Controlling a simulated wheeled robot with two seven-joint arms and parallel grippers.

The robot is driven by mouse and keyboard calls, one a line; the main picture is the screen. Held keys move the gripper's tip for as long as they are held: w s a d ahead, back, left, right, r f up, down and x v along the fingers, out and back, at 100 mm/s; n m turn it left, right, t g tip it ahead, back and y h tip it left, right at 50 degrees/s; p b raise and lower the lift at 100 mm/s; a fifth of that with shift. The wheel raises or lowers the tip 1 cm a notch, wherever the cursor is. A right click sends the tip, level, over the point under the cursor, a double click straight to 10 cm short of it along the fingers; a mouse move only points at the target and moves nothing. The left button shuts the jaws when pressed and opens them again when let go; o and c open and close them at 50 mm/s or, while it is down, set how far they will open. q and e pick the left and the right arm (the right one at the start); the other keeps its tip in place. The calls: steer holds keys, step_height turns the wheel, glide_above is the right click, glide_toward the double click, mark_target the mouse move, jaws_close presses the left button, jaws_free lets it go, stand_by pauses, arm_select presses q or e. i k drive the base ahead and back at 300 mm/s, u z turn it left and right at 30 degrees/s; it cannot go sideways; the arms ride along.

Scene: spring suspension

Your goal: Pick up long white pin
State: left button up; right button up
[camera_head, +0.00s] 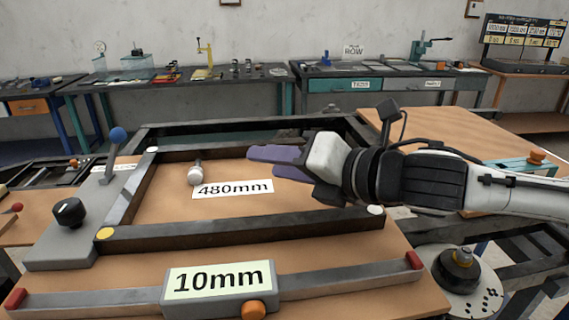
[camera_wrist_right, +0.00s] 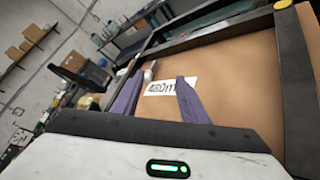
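The white pin (camera_head: 195,173) is a short-looking white piece with a rounded, darker top, on the brown board inside the dark frame. It sits just above the left end of the "480mm" label (camera_head: 233,188). In the right wrist view the pin (camera_wrist_right: 150,72) shows beyond the left finger, beside the label (camera_wrist_right: 170,86). My right gripper (camera_head: 262,162) has purple fingers and is to the right of the pin, apart from it. In the wrist view its fingers (camera_wrist_right: 160,80) are spread with nothing between them. My left gripper is not in view.
The dark metal frame (camera_head: 245,232) surrounds the board. On its left is a grey plate with a blue-knobbed lever (camera_head: 117,136) and black knob (camera_head: 69,212). A "10mm" slider gauge (camera_head: 218,284) lies in front. Workbenches line the back wall.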

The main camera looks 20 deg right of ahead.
mark_target(196, 173)
steer(key=k, duration=1)
